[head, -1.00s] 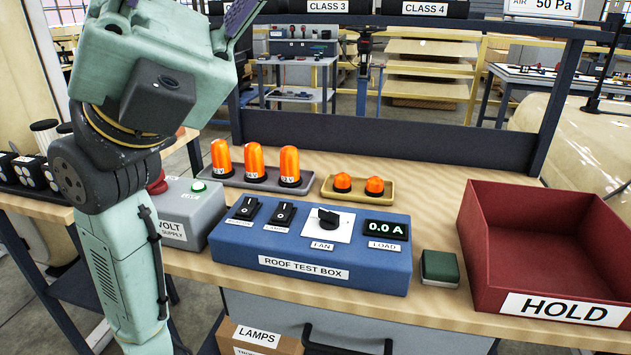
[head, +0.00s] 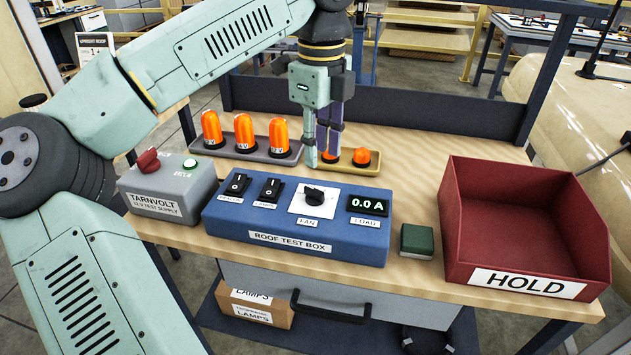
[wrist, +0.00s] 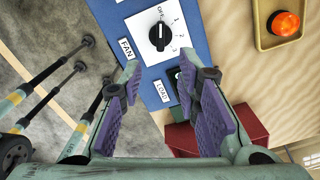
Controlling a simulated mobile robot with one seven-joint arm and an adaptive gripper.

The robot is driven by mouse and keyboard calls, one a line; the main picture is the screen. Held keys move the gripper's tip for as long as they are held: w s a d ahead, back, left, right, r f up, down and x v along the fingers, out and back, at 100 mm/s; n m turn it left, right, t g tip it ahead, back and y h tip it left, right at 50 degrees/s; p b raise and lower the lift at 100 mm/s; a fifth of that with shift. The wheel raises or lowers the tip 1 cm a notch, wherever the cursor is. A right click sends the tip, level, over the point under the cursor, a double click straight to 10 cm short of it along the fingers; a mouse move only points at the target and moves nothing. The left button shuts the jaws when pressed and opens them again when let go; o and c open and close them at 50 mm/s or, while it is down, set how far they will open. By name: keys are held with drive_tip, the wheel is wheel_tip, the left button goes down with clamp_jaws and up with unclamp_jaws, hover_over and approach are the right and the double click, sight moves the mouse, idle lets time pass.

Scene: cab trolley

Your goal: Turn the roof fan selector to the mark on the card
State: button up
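The roof fan selector (head: 314,196) is a black knob on a white plate labelled FAN, on top of the blue roof test box (head: 290,258). In the wrist view the knob (wrist: 160,36) shows at the top, with marks OFF, 1, 2 and 3 around it. Its white line appears to point to OFF. My gripper (head: 322,158) points down above the box's back edge, near the selector and apart from it. In the wrist view its purple-padded fingers (wrist: 159,76) are spread and empty. A dark-headed card (head: 95,45) stands at upper left; its text is mostly too small to read.
A grey supply box (head: 160,206) stands left; a green block (head: 417,240) and red HOLD bin (head: 462,262) stand right. The load display reads 0.0 A.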

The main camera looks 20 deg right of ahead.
sight(320, 192)
wheel_tip(320, 192, down, 9)
drive_tip(key=shift+f+p, duration=0.1)
drive_tip(key=shift+p, duration=0.8)
drive_tip(key=shift+c, duration=0.2)
clamp_jaws()
